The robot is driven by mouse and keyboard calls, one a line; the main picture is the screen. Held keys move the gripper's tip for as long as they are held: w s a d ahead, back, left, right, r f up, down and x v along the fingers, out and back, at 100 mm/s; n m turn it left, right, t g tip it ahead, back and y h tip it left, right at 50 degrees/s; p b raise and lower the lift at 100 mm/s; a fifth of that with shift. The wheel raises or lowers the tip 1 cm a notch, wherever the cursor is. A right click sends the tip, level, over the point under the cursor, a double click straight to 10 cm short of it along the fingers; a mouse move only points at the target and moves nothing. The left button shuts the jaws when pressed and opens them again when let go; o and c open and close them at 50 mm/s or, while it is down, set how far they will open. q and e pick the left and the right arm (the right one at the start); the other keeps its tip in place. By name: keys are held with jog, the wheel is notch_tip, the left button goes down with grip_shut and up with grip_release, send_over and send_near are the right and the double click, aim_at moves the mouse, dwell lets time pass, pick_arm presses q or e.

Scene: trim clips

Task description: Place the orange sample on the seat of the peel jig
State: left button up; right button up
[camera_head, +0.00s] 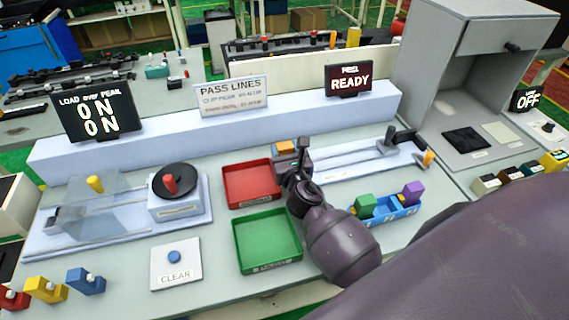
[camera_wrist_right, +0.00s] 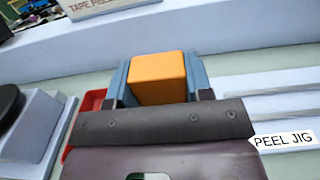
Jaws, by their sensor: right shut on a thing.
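The orange sample (camera_head: 285,146) is a small block at the left end of the peel jig (camera_head: 350,166), a pale base with long rails. My right gripper (camera_head: 290,158) is shut on the sample. In the right wrist view the orange sample (camera_wrist_right: 157,78) sits between two blue-grey side pieces, above the dark gripper body (camera_wrist_right: 160,122). The seat is hidden by the gripper and sample, so I cannot tell whether the sample touches it. My left gripper is not in view.
A red tray (camera_head: 251,183) and a green tray (camera_head: 267,240) lie to the left of my right arm. A blue rack (camera_head: 391,213) with green and purple samples is to its right. A raised pale ledge (camera_head: 240,122) runs behind. The READY sign (camera_head: 348,79) stands on it.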

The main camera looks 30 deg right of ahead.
jog(key=shift+f, duration=0.75)
jog(key=shift+f+b, duration=0.55)
jog(key=shift+f, duration=1.15)
jog(key=shift+f, duration=0.25)
jog(key=o, duration=0.9)
jog(key=shift+r, duration=0.15)
